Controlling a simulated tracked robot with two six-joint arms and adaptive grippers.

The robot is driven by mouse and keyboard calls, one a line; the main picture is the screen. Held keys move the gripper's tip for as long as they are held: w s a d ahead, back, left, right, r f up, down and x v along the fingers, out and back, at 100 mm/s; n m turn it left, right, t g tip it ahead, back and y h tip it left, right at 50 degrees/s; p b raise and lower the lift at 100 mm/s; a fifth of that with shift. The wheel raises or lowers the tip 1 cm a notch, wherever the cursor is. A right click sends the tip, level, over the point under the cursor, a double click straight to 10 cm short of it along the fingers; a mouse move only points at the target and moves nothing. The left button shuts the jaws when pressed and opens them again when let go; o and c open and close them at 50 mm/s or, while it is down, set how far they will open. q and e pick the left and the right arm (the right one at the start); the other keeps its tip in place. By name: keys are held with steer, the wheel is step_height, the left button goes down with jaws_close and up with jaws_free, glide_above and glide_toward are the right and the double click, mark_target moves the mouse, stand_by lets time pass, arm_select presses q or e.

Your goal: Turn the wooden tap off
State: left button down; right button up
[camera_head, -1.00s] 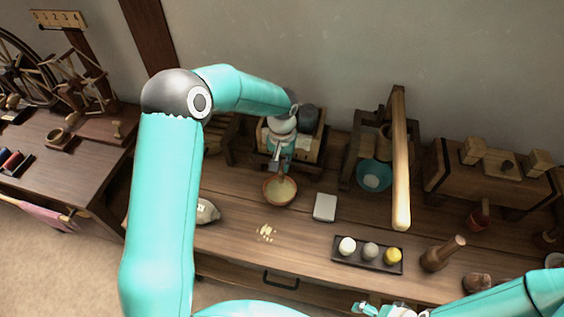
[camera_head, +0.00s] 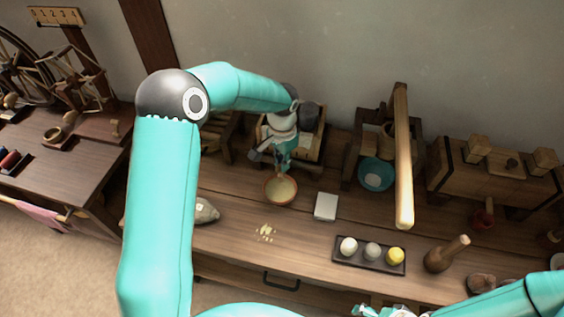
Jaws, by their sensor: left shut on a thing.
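A wooden box on a stand (camera_head: 311,150) stands against the wall at the back of the bench. My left gripper (camera_head: 277,162) is at its front, pointing down and shut on the wooden tap. The gripper and wrist hide most of the tap, so its angle cannot be made out. A round brown bowl (camera_head: 281,190) with pale contents sits on the bench just below the gripper. My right gripper (camera_head: 368,311) is at the bottom edge, partly cut off, away from the tap; its jaws are unclear.
A pale square block (camera_head: 326,206) lies right of the bowl, and yellowish crumbs (camera_head: 265,232) lie in front. A dark tray (camera_head: 346,259) holds three round pieces. A long wooden beam (camera_head: 402,170) rises at right.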

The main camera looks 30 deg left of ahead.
arm_select(q)
steer(key=m, duration=0.5)
steer(key=shift+m, duration=0.3)
steer(key=m, duration=0.5)
steer(key=shift+m, duration=0.3)
steer(key=c, duration=1.2)
jaws_free()
steer(key=shift+r, duration=0.1)
step_height(320, 180, up, 12)
